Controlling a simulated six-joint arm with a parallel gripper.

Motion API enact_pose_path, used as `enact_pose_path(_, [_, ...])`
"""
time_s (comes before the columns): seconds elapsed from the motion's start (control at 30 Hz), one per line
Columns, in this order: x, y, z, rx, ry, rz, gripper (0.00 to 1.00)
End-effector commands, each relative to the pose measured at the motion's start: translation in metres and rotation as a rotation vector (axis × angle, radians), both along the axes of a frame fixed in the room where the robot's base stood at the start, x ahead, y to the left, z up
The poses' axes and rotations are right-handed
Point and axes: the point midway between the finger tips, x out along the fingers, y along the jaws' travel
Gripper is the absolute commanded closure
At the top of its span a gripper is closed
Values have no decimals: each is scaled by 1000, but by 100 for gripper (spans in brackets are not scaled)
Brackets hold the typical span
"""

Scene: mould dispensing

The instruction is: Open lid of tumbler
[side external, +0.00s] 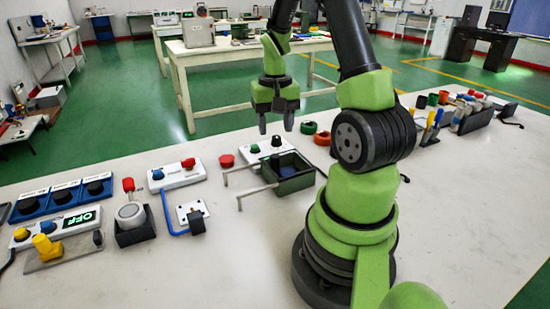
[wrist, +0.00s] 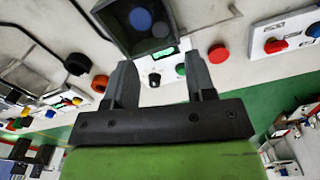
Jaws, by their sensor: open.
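A dark green box (side external: 297,184), which may be the tumbler, stands on the white table below my gripper, with metal rods at its left side. I cannot make out a separate lid. The wrist view shows the box (wrist: 110,34) from above, with a blue round shape and a grey one inside its dark opening. My gripper (side external: 276,121) points down, empty, in the air above and behind the box. Its two fingers (wrist: 160,64) are apart in the wrist view, touching nothing.
A panel with a black knob (side external: 276,142) and a red button (side external: 227,161) sit close to the box. A grey round cup in a black holder (side external: 137,233) and switch panels (side external: 182,178) stand to the left. Red and green rings (side external: 310,128) lie behind.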

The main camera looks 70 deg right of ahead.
Motion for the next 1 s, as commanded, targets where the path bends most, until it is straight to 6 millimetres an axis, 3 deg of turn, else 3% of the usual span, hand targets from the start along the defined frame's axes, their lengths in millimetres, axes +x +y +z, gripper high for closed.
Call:
enact_pose_path(0.3, [-1,2,-56,7,4,1,50])
enact_pose_path(0.5, [0,2,-82,4,1,1,50])
enact_pose_path(0.93, [0,1,-92,1,-1,2,50])
enact_pose_path(1.0, [0,1,-91,1,-1,2,66])
